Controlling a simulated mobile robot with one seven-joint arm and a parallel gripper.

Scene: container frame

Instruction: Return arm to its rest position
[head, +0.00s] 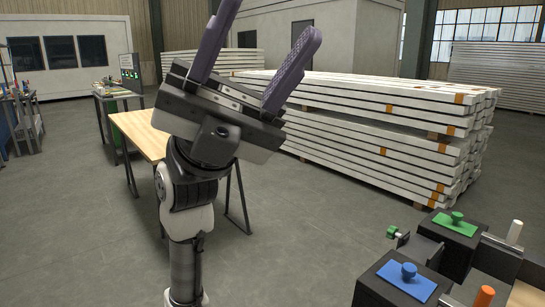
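My gripper (262,62) stands upright in front of the camera in the head view, left of the middle. Its two purple fingers point up and are spread wide apart, with nothing between them. The tip of the left finger is cut off by the top edge of the picture. My arm (187,240) rises from the bottom edge to the gripper, and its lower part is out of view.
A wooden-topped table (140,132) stands behind my arm. Stacked white beams (370,120) fill the right background. At the lower right are black blocks with a blue knobbed plate (407,280) and a green knobbed plate (456,224). Grey floor (310,225) lies open between.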

